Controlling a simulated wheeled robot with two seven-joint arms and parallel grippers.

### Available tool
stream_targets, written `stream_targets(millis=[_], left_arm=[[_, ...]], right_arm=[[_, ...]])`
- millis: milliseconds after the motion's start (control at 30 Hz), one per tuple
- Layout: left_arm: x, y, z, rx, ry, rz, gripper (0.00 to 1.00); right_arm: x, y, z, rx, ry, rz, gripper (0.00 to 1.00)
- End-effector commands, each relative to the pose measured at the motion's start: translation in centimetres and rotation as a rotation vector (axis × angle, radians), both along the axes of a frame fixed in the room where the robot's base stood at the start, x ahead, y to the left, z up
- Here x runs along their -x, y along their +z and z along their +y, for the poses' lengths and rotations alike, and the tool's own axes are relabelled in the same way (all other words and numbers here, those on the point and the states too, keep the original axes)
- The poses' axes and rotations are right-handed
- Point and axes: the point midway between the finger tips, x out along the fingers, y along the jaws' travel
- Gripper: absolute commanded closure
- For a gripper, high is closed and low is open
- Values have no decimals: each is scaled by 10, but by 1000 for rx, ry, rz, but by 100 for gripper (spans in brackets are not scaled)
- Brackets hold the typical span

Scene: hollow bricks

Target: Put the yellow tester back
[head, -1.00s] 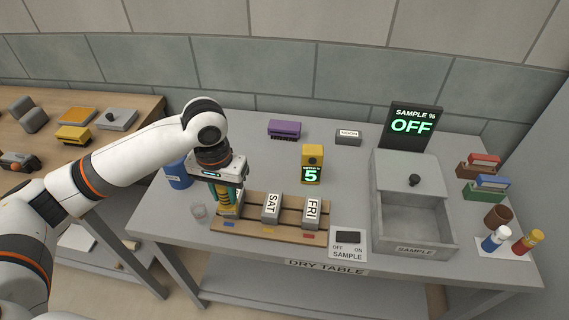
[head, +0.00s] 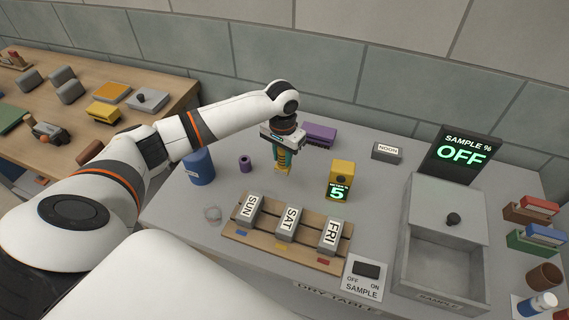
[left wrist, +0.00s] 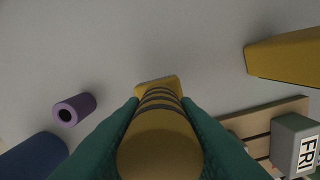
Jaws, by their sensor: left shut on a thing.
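The yellow tester (head: 284,169), a yellow cylinder with dark bands, is in my left gripper (head: 283,158) above the table's middle, left of the yellow display box. In the left wrist view the tester (left wrist: 158,140) points away from the camera between the green fingers (left wrist: 160,118), which are shut on it. Its far end is a wider yellow piece; I cannot tell whether it touches the table. The yellow box (head: 341,175) shows a green 5. Bricks SUN (head: 249,209), SAT (head: 289,222) and FRI (head: 332,236) stand on the wooden rack (head: 265,240). My right gripper is not in view.
A purple brush-like block (head: 319,132) and the NOON block (head: 387,151) are behind. The grey drawer box (head: 443,210) and OFF display (head: 462,154) are at right.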

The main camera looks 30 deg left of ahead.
Motion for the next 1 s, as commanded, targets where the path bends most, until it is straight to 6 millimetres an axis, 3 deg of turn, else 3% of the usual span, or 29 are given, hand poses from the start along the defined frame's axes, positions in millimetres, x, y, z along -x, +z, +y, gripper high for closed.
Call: stream_targets(millis=[300, 700, 733, 833, 1000], left_arm=[[0, -37, 0, 0, 0, -1, 91], [0, -43, 0, 0, 0, -1, 91], [0, -43, 0, 0, 0, -1, 70], [0, -43, 0, -1, 0, -1, 53], [0, -43, 0, -1, 0, -1, 51]], right_arm=[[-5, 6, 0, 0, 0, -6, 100], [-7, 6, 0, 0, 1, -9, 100], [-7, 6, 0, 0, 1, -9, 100], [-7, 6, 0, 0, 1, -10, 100], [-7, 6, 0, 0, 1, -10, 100]])
